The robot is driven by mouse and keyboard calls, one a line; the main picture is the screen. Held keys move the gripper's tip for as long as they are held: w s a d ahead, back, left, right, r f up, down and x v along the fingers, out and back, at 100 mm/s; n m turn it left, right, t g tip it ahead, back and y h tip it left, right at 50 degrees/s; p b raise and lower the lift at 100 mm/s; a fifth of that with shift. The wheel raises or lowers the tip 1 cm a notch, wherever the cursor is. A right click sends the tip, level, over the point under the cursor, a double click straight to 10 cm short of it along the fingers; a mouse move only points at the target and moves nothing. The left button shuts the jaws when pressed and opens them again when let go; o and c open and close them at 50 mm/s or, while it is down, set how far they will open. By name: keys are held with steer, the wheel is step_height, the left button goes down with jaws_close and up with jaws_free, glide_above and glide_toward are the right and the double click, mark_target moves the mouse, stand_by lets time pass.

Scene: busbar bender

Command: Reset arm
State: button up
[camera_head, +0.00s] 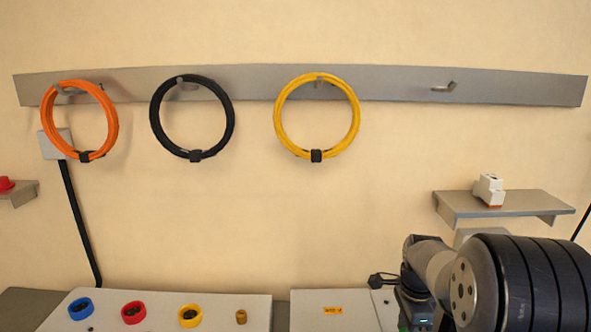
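My arm reaches in at the lower right, with a large black ribbed link close to the camera and a grey wrist behind it. A dark part with a small green light at the wrist's end looks like the body of my gripper (415,308). Its fingers are hidden or below the frame's edge, so I cannot see whether it is open or holds anything. It is in front of the right end of the white bench panel (312,318), well below the wall rail (395,84).
Orange (112,122), black (230,124) and yellow (357,124) cable coils hang on the rail; its right hook (444,87) is empty. A shelf (515,203) with a white device (489,189) is above my arm. Blue (72,308), red (125,313) and yellow (182,315) rings sit lower left.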

steer(key=shift+r, duration=0.65)
step_height(320, 180, up, 10)
step_height(320, 180, down, 10)
steer(key=shift+f, duration=0.15)
step_height(320, 180, up, 8)
steer(key=p, duration=0.4)
steer(key=shift+r+p, duration=0.2)
steer(key=shift+p, duration=0.2)
steer(key=shift+f, duration=0.1)
